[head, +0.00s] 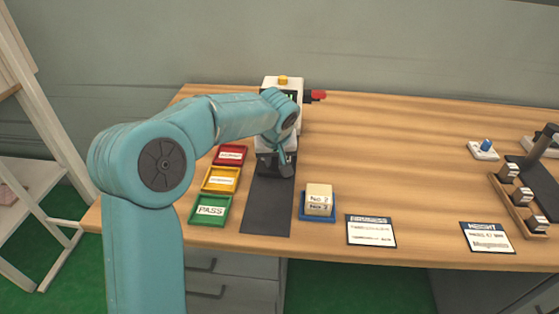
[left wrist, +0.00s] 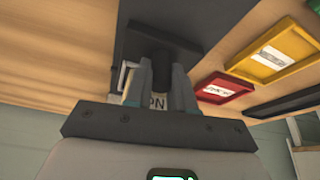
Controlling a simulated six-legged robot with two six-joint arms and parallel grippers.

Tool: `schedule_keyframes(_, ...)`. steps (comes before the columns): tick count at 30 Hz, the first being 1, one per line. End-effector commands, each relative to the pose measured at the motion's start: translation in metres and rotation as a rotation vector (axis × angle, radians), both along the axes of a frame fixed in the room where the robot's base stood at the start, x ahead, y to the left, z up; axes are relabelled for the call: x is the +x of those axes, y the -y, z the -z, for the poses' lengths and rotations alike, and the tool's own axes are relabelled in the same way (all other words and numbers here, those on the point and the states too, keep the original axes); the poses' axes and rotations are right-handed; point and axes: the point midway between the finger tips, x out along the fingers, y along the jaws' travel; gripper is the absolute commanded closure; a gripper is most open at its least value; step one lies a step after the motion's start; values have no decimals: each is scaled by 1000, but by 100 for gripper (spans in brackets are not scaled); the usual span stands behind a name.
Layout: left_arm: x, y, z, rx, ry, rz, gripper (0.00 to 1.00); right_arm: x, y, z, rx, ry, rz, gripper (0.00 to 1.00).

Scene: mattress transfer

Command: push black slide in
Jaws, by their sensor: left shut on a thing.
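The white machine (head: 268,88) stands at the back of the desk, with a yellow button on top and a red-tipped part at its right. The black slide (head: 270,168) shows low at the machine's front, partly hidden by my arm. My left gripper (head: 282,150) is at the machine's front, over the slide. In the left wrist view, my left gripper (left wrist: 161,80) is shut on a dark upright knob of the black slide (left wrist: 155,42), one finger on each side. A white label is partly visible behind the fingers. My right gripper is not in view.
A dark flat strip (head: 265,212) runs from the machine toward the front edge. Red (head: 231,154), yellow (head: 221,178) and green (head: 210,209) trays lie left of it. Stacked pale blocks (head: 318,194) in a blue tray, and cards, lie right.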

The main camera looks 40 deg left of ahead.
Motion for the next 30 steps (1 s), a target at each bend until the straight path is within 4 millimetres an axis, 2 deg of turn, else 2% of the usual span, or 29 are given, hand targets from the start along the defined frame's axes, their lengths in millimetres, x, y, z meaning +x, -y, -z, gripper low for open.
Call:
schedule_keyframes(13,6,-11,-3,0,16,8,100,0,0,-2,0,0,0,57)
schedule_keyframes(14,6,-11,-3,0,16,8,67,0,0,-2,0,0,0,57)
schedule_keyframes(15,6,-11,-3,1,16,7,54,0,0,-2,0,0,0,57)
schedule_keyframes(16,5,-11,-3,0,15,7,52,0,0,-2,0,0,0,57)
schedule_keyframes(25,3,-10,-3,0,9,4,52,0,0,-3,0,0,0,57)
schedule_keyframes(30,-3,-5,-25,0,12,4,52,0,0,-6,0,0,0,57)
